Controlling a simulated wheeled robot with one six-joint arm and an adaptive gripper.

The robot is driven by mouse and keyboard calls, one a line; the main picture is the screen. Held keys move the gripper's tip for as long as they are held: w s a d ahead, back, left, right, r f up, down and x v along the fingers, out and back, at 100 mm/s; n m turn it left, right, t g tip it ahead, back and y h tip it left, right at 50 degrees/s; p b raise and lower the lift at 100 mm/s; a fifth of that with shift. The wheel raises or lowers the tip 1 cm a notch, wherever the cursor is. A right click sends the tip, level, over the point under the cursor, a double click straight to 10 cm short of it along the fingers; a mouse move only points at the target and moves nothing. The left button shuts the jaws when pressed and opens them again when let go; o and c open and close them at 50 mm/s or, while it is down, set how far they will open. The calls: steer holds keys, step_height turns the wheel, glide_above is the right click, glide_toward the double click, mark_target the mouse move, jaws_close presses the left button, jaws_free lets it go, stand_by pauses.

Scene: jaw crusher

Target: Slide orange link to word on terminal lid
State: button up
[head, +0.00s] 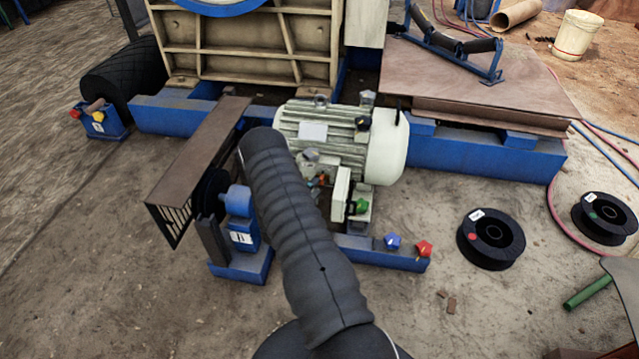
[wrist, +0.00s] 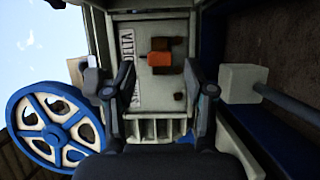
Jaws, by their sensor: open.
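In the wrist view, the orange link (wrist: 166,62) sits on the pale face of the terminal lid (wrist: 170,100), in its upper middle, with a dark slot or bar at its left. A white strip along the lid's left side carries sideways lettering. The word DELTA (wrist: 126,42) reads at its upper part; lettering lower down is partly hidden by my left finger and I cannot read it for sure. My gripper (wrist: 160,72) is open, one finger on each side of the link, with gaps to both. Whether the fingertips touch the lid I cannot tell.
In the head view, the cream motor (head: 335,135) stands behind my dark arm. A blue pedestal (head: 240,215) and brown guard (head: 195,155) are at its left. Black spools (head: 490,238) lie on open ground at right. The wrist view shows a blue spoked wheel (wrist: 52,125).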

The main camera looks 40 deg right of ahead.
mark_target(322, 180)
steer(key=x, duration=0.3)
steer(key=shift+w+d, duration=0.1)
steer(key=shift+d, duration=0.05)
jaws_close()
